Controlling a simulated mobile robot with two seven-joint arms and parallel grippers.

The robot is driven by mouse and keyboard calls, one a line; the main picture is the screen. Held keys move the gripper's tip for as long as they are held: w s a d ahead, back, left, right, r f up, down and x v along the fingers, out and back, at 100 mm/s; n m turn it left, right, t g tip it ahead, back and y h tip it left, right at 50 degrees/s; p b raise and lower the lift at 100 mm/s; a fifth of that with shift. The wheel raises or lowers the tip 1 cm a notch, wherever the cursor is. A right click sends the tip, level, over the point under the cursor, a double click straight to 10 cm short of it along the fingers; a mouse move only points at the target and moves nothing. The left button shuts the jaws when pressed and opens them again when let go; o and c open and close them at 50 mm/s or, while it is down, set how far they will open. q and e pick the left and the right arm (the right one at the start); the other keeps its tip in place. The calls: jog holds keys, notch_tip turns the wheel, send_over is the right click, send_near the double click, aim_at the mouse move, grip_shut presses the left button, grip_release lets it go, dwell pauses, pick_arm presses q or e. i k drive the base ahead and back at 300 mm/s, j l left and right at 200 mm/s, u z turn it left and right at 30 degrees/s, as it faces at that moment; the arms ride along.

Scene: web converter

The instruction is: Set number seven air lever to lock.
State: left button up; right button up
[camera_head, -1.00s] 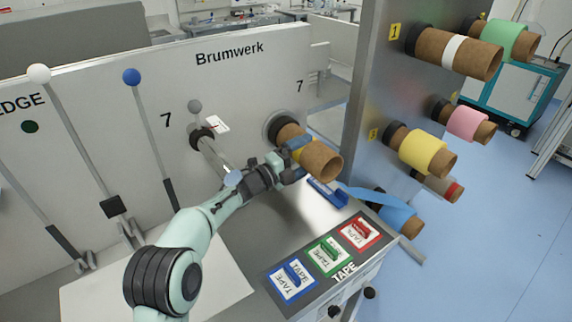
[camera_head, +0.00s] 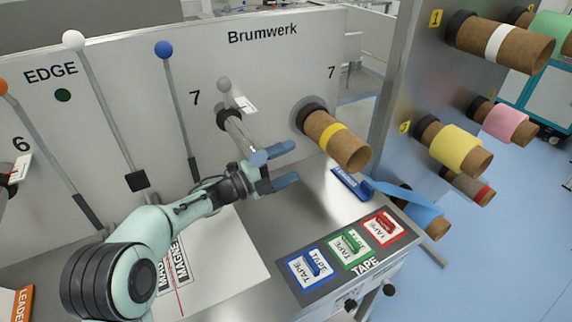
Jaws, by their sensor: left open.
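My left gripper (camera_head: 284,165) is open and empty, at the spindle's outer end and below and right of the grey knob. I cannot tell whether it touches the spindle. A cardboard core with a yellow band (camera_head: 333,138) sits on the spindle to its right, apart from the fingers. My right gripper is not in view.
A long lever with a blue ball (camera_head: 163,50) and one with a white ball (camera_head: 73,41) stand left of the 7. A post (camera_head: 390,110) carrying several tape rolls stands at the right.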

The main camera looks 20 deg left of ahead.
aim_at(388, 288)
jog(key=k+l, duration=0.5)
jog(key=k, duration=0.15)
jog(key=k+l, duration=0.5)
jog(key=k, duration=0.2)
